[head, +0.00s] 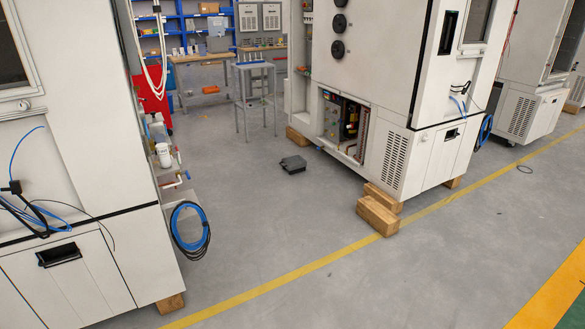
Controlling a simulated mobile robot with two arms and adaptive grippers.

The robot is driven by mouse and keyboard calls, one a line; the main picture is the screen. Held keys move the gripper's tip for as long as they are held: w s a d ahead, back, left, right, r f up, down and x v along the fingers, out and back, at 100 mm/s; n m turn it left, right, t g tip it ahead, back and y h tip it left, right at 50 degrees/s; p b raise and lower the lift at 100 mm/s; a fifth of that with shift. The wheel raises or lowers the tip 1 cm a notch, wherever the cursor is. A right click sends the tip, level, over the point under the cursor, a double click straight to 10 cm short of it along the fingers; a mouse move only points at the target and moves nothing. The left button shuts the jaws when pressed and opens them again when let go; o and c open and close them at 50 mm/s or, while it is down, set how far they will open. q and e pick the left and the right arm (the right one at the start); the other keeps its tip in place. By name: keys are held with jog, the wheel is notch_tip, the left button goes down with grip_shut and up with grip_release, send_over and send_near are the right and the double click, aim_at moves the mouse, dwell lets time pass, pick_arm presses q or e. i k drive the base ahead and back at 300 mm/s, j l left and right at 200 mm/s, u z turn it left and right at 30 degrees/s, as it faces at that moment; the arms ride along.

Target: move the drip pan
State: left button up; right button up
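I cannot pick out a drip pan for certain. A small dark grey, box-like object (293,164) lies on the open floor between the two large white chambers; I cannot tell whether it is the pan. Neither of my grippers shows in the head view.
A white chamber (60,190) stands close on the left, with a coiled blue hose (189,231) beside it. Another chamber (380,70) stands on wooden blocks (378,215) at centre right. A metal stand (254,97) and workbench are behind. Grey floor (300,215) between the chambers is mostly clear.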

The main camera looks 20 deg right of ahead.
aim_at(295, 163)
jog(key=i+l+z, duration=0.3)
jog(key=i, duration=0.85)
jog(key=i+l+z, duration=0.1)
jog(key=i+z, duration=0.25)
jog(key=i, duration=3.15)
jog(key=j+u, duration=0.05)
jog(key=j, duration=0.05)
